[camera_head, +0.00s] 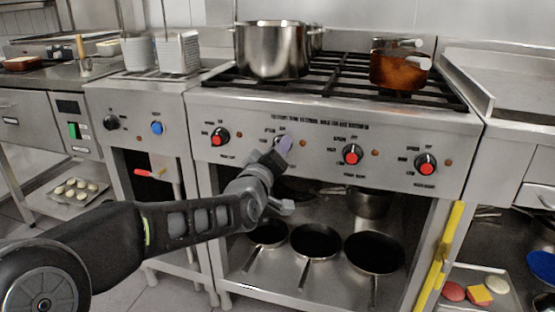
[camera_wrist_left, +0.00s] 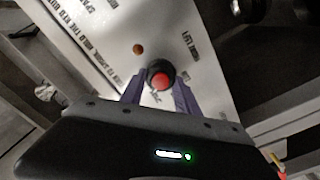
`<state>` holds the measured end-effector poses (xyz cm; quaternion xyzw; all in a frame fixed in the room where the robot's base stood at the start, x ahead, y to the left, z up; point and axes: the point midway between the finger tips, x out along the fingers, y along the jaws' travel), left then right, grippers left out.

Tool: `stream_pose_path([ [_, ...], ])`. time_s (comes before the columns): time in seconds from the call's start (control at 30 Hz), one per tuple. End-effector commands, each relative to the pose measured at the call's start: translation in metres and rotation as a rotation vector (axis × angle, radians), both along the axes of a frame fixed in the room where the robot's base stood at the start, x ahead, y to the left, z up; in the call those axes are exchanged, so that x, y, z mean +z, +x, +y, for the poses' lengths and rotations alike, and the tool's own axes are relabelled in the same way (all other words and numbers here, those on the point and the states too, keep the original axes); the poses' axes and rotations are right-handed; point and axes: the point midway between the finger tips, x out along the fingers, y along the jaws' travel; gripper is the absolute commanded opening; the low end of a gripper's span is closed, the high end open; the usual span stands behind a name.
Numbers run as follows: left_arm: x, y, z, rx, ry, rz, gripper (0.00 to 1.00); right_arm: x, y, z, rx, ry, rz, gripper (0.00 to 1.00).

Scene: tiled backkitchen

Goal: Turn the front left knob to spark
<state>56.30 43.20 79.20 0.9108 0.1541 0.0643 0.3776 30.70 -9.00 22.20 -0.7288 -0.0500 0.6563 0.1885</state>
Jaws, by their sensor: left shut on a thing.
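The stove front (camera_head: 320,115) carries a row of black knobs with red centres. My left gripper (camera_head: 283,147) is at the second knob from the left and hides most of it in the head view. In the left wrist view this knob (camera_wrist_left: 160,75) sits between the two purple fingers of my left gripper (camera_wrist_left: 158,92), which is shut on it. Its red centre faces the camera, and its exact pointer angle cannot be told. Other knobs show at far left (camera_head: 219,136), right of the gripper (camera_head: 352,154) and far right (camera_head: 425,163). My right gripper is not in view.
A steel pot (camera_head: 271,50) and a copper-coloured pan (camera_head: 399,68) stand on the burner grates. Frying pans (camera_head: 315,241) lie on the shelf below. A fryer (camera_head: 140,120) adjoins at left. A yellow upright bar (camera_head: 440,255) stands at right.

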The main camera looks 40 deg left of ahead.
Motion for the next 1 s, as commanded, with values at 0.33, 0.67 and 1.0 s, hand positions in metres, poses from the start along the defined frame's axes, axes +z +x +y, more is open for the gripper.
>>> stream_pose_path([
  [0.33,-0.0012,0.0000,0.0001,0.000,-0.101,-0.034,0.00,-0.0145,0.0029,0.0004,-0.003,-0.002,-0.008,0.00],
  [0.67,-0.0007,0.0000,0.0001,0.000,-0.104,-0.033,0.00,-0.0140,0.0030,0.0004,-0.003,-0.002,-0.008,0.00],
  [1.0,-0.0004,0.0000,0.0001,0.000,-0.103,-0.035,0.59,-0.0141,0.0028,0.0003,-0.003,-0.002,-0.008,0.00],
])
